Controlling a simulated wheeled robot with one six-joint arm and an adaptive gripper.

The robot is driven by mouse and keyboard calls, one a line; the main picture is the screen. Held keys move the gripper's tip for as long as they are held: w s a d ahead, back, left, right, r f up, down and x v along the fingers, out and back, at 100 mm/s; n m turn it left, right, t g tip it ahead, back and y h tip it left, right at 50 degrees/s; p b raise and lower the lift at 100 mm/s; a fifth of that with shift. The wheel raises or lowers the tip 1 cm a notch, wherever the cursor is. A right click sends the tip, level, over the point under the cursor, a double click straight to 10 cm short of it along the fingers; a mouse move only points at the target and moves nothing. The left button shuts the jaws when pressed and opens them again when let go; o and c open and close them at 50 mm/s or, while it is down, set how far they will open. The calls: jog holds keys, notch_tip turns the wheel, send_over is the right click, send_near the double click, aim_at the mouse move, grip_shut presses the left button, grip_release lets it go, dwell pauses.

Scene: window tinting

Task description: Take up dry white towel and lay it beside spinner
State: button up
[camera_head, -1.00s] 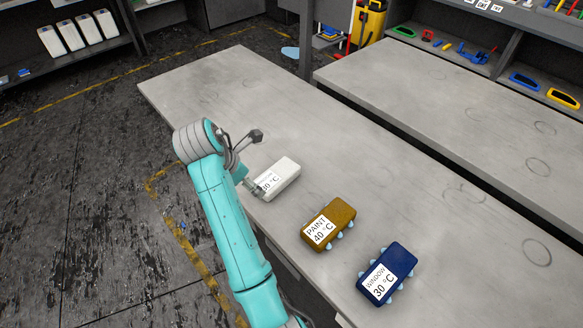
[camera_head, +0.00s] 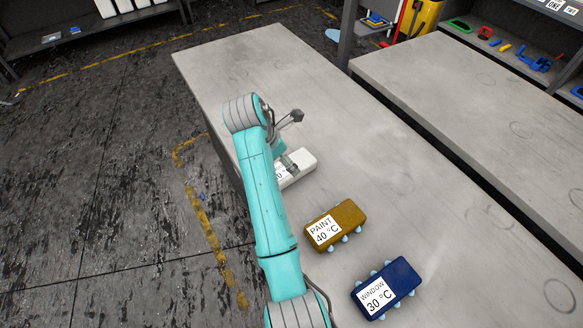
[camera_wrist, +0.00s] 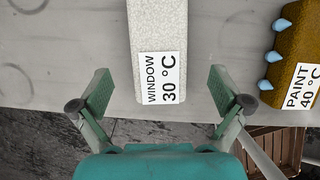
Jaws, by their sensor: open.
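The white towel (camera_head: 303,163) is a folded block lying flat on the near grey table (camera_head: 262,66). In the wrist view, the white towel (camera_wrist: 160,28) has a label on its near end reading WINDOW 30 °C. My gripper (camera_wrist: 160,92) is open, with one finger on each side of the towel's labelled end and a gap on both sides. In the head view, my gripper (camera_head: 286,162) is at the left end of the towel and partly covers its label. I see no spinner in these views.
A brown PAINT 40 °C towel (camera_head: 346,214) and a blue WINDOW 30 °C towel (camera_head: 396,280), both with pale blue knobs, lie nearer on the same table. The table's far part is clear. A second grey table (camera_head: 440,85) stands to the right. A wooden crate (camera_wrist: 272,145) is below the table edge.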

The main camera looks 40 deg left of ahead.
aim_at(306, 162)
jog(key=shift+x, duration=2.8)
jog(key=c, duration=1.3)
